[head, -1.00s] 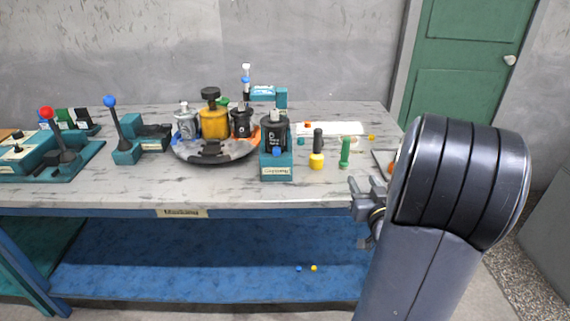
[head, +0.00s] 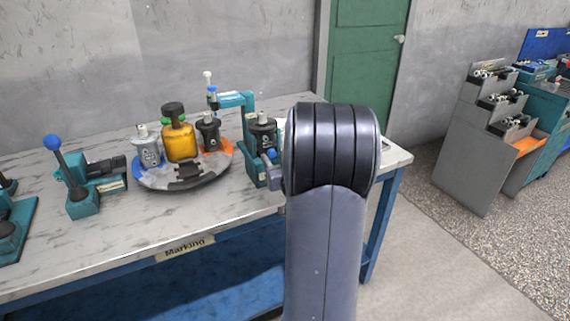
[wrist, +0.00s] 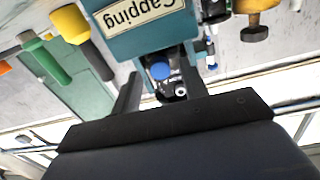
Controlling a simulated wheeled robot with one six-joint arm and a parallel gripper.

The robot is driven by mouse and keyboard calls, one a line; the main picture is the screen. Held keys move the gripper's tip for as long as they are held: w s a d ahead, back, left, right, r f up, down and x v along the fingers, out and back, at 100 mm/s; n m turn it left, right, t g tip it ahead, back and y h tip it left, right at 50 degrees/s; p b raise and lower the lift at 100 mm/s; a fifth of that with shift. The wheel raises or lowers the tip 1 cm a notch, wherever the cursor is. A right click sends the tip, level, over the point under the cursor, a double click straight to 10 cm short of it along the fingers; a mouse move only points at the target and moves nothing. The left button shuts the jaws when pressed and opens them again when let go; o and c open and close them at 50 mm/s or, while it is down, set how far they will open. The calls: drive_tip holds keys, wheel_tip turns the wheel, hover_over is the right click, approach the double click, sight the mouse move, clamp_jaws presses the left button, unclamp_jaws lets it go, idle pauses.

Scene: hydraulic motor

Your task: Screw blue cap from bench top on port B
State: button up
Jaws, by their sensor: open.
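A black motor (head: 262,133) stands in the teal capping stand (head: 256,172), right of the round turntable. A blue cap (head: 271,155) shows at the front of this stand; whether it is seated on a port is unclear. In the wrist view, the blue cap (wrist: 160,70) appears between the finger ends of my gripper (wrist: 160,74), with a dark part of the motor (wrist: 176,90) beside it. My gripper is open; I cannot tell whether a finger touches the cap. In the head view my arm hides most of the gripper. No port B mark is readable.
The turntable (head: 185,178) holds several bottle-like motors. A blue-knobbed lever press (head: 78,180) is at left. Stepped grey racks (head: 480,150) stand at far right.

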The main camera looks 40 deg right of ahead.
drive_tip(key=shift+w, duration=0.1)
idle(0.7)
drive_tip(key=shift+c, duration=0.5)
clamp_jaws()
drive_tip(key=shift+m, duration=0.5)
drive_tip(key=shift+c, duration=0.7)
unclamp_jaws()
drive_tip(key=shift+f+b, duration=0.1)
drive_tip(key=shift+b, duration=0.3)
